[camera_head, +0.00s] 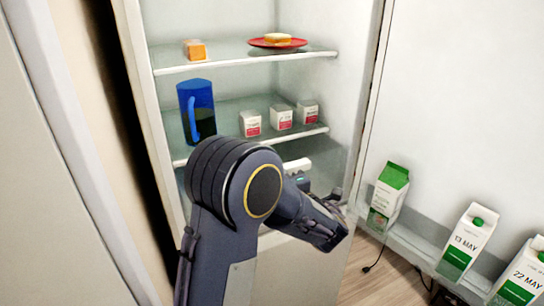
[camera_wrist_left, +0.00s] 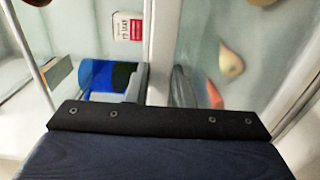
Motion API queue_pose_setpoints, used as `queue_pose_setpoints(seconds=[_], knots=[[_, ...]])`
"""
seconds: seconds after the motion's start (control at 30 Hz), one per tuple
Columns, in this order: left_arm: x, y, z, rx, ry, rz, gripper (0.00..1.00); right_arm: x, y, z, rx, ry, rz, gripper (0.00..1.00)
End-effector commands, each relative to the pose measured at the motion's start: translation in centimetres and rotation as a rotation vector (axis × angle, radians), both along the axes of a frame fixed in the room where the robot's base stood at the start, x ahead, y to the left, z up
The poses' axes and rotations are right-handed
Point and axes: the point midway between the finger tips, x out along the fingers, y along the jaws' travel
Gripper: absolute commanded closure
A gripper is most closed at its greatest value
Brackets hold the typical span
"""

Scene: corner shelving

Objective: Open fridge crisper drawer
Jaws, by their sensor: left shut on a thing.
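The open fridge's crisper drawer shows in the left wrist view as a clear front panel (camera_wrist_left: 265,50) with fruit (camera_wrist_left: 230,63) behind it. A white edge (camera_wrist_left: 161,40) runs along this panel. My left gripper (camera_wrist_left: 158,88) is shut on that white edge, one finger on each side. In the head view my left gripper (camera_head: 335,222) is low in the fridge, in front of the drawer area. My arm hides most of the drawer there, so I cannot tell how far it is out. My right gripper is not in view.
Above are glass shelves with a blue pitcher (camera_head: 197,110), small cartons (camera_head: 281,117), a red plate (camera_head: 277,42) and an orange-topped block (camera_head: 195,50). The open door at right holds milk cartons (camera_head: 467,240) near my gripper. A wall panel (camera_head: 50,170) stands at left.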

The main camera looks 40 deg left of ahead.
Motion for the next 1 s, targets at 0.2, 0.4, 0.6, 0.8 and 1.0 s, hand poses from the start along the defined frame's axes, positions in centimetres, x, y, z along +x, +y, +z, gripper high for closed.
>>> queue_pose_setpoints(seconds=[0.2,0.4,0.6,0.8,1.0], knots=[[-2.1,-4.0,0.0,-0.004,0.011,-0.003,1.0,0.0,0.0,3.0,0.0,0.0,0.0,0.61],[-3.2,-6.0,-0.3,-0.007,0.01,-0.001,1.0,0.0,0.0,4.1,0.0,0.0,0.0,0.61],[-3.7,-6.8,-0.5,-0.008,0.009,0.002,1.0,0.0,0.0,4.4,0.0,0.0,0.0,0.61],[-3.7,-6.8,-0.6,-0.01,0.009,0.003,1.0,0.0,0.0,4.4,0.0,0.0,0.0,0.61],[-3.7,-6.8,-0.6,-0.01,0.01,0.003,0.71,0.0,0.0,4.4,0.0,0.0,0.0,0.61]])
